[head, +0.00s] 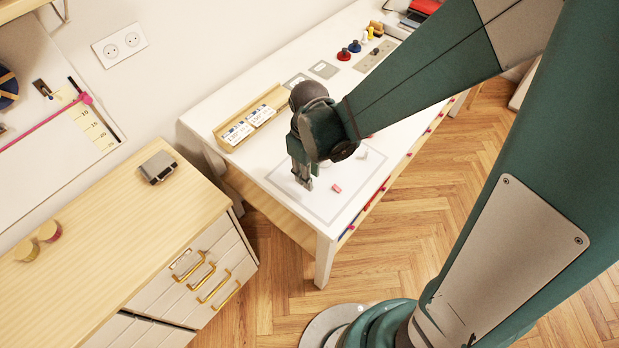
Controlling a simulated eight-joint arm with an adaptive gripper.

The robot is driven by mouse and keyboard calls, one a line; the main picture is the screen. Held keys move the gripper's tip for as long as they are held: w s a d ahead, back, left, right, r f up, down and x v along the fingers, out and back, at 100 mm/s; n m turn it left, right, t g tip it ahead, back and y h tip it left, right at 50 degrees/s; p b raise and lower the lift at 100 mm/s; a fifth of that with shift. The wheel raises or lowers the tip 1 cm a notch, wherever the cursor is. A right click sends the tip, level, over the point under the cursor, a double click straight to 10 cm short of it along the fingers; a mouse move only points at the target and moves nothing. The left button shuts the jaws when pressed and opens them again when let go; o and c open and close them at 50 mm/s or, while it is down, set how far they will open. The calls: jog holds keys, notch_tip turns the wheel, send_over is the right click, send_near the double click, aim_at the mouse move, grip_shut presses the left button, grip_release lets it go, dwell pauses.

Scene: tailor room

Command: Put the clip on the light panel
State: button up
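A flat white panel with a grey outline (325,208), which looks like the light panel, lies on the near end of the white table. My gripper (305,185) points down over the left part of this panel. Its fingertips are too small to show whether they are apart or hold anything. A small pink-red piece (337,188) lies on the panel just right of the fingertips. A small pale piece (363,155) lies farther back, partly near my wrist. I cannot tell which small piece, if any, is the clip. A grey clip-like object (157,167) lies on the wooden cabinet top at left.
A wooden tray with white cards (248,127) stands on the table behind my gripper. Red and blue knobs (349,50) and a grey plate (375,57) are farther back. A gap separates cabinet and table.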

notch_tip(320, 180, up, 8)
jog(key=shift+p, duration=0.45)
dwell(0.8)
jog(key=s+d+r+m+t, duration=0.3)
jog(key=d+r+m, duration=0.1)
jog(key=d+r, duration=0.4)
jog(key=s+d+r+m+t, duration=0.4)
jog(key=d+r+m, duration=0.1)
jog(key=d+r, duration=0.4)
jog(key=shift+s+d, duration=0.2)
jog(key=shift+s, duration=0.05)
dwell(0.3)
jog(key=shift+f, duration=0.1)
